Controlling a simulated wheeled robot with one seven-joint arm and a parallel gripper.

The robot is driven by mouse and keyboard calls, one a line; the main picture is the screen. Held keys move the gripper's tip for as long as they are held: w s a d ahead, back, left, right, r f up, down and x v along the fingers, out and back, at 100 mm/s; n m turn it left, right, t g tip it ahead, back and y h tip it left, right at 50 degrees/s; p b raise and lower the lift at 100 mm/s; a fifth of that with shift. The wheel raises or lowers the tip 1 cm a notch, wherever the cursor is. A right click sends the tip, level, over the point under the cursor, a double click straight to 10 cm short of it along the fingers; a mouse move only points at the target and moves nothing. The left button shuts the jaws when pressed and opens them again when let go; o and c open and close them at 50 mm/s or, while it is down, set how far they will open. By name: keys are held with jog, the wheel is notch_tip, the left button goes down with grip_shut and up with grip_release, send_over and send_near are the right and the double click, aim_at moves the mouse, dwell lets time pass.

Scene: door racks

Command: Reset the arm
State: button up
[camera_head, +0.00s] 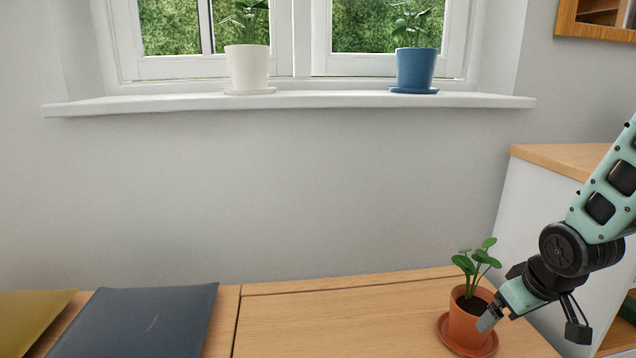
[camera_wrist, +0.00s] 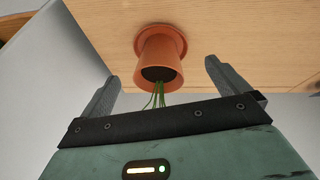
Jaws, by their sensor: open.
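My gripper (camera_head: 489,314) is at the lower right in the head view, just right of a terracotta potted plant (camera_head: 467,318). The pot stands upright on a terracotta saucer on the wooden bench top (camera_head: 340,318). In the wrist view my gripper (camera_wrist: 165,88) has its two grey fingers spread wide, and the pot (camera_wrist: 160,58) shows between and beyond them. Nothing is held. Part of the green stems is hidden behind the gripper body in the wrist view.
A white windowsill (camera_head: 300,101) holds a white potted plant (camera_head: 246,68) and a blue one (camera_head: 415,68). A dark grey cushion (camera_head: 140,322) and a mustard cushion (camera_head: 30,318) lie at the left. A white cabinet (camera_head: 530,215) with a wooden top stands at the right. The bench's middle is clear.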

jog(key=s+a+r+n+g+y, duration=0.1)
jog(key=s+a+r+n+g, duration=0.2)
jog(key=s+a, duration=0.75)
jog(key=s+a+r+n+g, duration=0.15)
jog(key=s+a+r, duration=0.25)
jog(key=s+a, duration=0.7)
jog(key=w+a+r+p, duration=0.1)
jog(key=a+r+p, duration=0.1)
jog(key=r+p, duration=1.3)
jog(key=w+a+r+p, duration=0.1)
jog(key=r+p, duration=1.4)
jog(key=shift+w+a+r+n, duration=0.2)
jog(key=shift+a+r+n, duration=0.15)
jog(key=shift+n, duration=0.1)
jog(key=shift+f, duration=0.1)
